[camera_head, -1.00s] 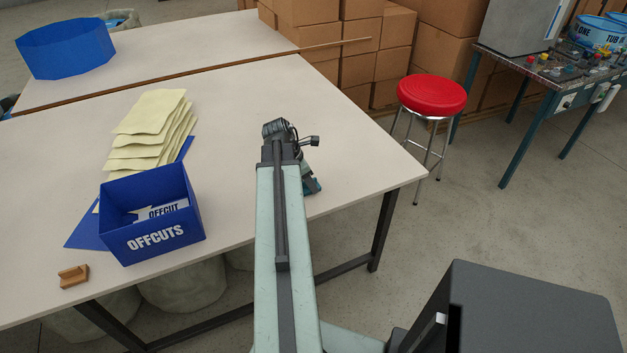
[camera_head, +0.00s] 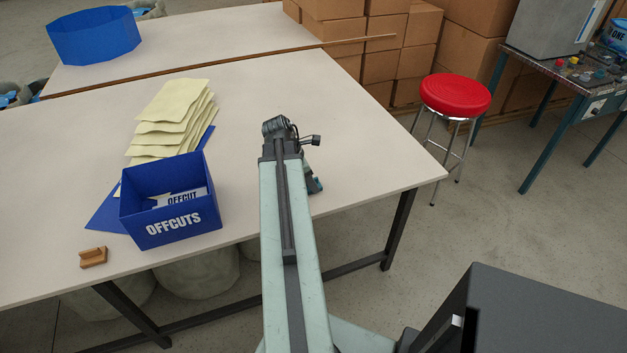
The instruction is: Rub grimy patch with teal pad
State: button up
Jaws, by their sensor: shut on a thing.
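My gripper (camera_head: 314,182) is mostly hidden behind the end of my arm, over the right part of the front table (camera_head: 363,132). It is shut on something. A small dark teal bit shows at its lower end, which looks like the teal pad, but its shape and any contact with the tabletop cannot be made out. I see no grimy patch on the visible tabletop; the area behind my arm is hidden.
A blue OFFCUTS bin (camera_head: 182,226), pale yellow sheets (camera_head: 172,112) and a small wooden block (camera_head: 93,257) are on the table's left. A red stool (camera_head: 455,95) stands beyond its right edge. Cardboard boxes (camera_head: 400,55) are stacked behind. The tabletop right of my arm is clear.

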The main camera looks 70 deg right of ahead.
jog(key=shift+s+d, duration=0.45)
jog(key=shift+d, duration=0.15)
jog(key=shift+s+d, duration=0.4)
jog(key=shift+d, duration=0.2)
jog(key=shift+s+d, duration=1.45)
jog(key=shift+s, duration=0.15)
jog(key=shift+s+d, duration=1.25)
jog(key=shift+d, duration=0.05)
jog(key=shift+a, duration=0.1)
jog(key=shift+w+a, duration=3.75)
jog(key=shift+w, duration=0.1)
notch_tip(320, 180, up, 6)
jog(key=p, duration=0.6)
